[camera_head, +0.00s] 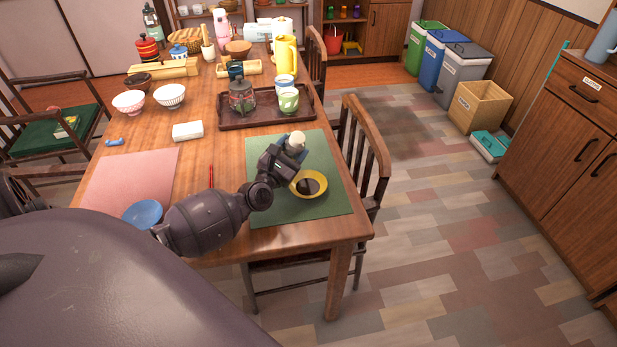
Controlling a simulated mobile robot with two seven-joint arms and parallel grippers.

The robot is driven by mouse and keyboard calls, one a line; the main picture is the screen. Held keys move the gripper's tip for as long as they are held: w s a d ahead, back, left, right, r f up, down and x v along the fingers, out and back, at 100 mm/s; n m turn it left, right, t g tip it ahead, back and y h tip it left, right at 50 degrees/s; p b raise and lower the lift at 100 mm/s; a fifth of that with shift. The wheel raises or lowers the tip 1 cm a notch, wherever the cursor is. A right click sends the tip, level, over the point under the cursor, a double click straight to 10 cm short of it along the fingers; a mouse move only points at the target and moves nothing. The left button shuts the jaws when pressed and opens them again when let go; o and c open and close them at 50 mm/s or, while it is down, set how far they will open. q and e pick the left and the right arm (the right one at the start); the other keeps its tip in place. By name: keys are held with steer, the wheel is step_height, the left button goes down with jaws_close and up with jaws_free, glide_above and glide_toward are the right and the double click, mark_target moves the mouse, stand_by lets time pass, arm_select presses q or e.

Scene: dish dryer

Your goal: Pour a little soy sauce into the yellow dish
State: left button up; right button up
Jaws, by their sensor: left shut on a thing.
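The yellow dish (322,189) sits on the green mat (266,209) near the right end of the table. A dark patch, which looks like liquid, lies in its middle. My left gripper (289,153) is above the mat, just behind and left of the dish. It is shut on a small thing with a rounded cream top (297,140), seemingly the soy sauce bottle. The gripper hides most of that thing, so its tilt and any stream are unclear. My right gripper is not in view.
A dark tray (229,124) with a teapot (242,98) and cups stands behind the mat. A pink mat (115,184) with a blue dish (143,214) lies at the left. A white box (188,131) and bowls are farther back. A chair (369,150) stands at the right edge.

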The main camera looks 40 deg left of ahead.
arm_select(q)
steer(key=shift+w+a+f+n+g, duration=0.1)
steer(key=shift+a+f+n+g, duration=0.2)
steer(key=shift+f+n, duration=0.4)
steer(key=r+n+p, duration=0.2)
steer(key=shift+w+a+r+y, duration=0.1)
steer(key=shift+a+r+y, duration=0.2)
steer(key=shift+a+r, duration=0.05)
steer(key=shift+a+f+n+g, duration=0.2)
steer(key=shift+n+g, duration=0.1)
steer(key=shift+g, duration=0.1)
steer(key=shift+w+f+n, duration=0.1)
steer(key=shift+f+n, duration=0.1)
steer(key=shift+n, duration=0.1)
steer(key=shift+a+f+p, duration=0.15)
steer(key=shift+p, duration=0.15)
steer(key=shift+n+g, duration=0.3)
steer(key=shift+f, duration=0.15)
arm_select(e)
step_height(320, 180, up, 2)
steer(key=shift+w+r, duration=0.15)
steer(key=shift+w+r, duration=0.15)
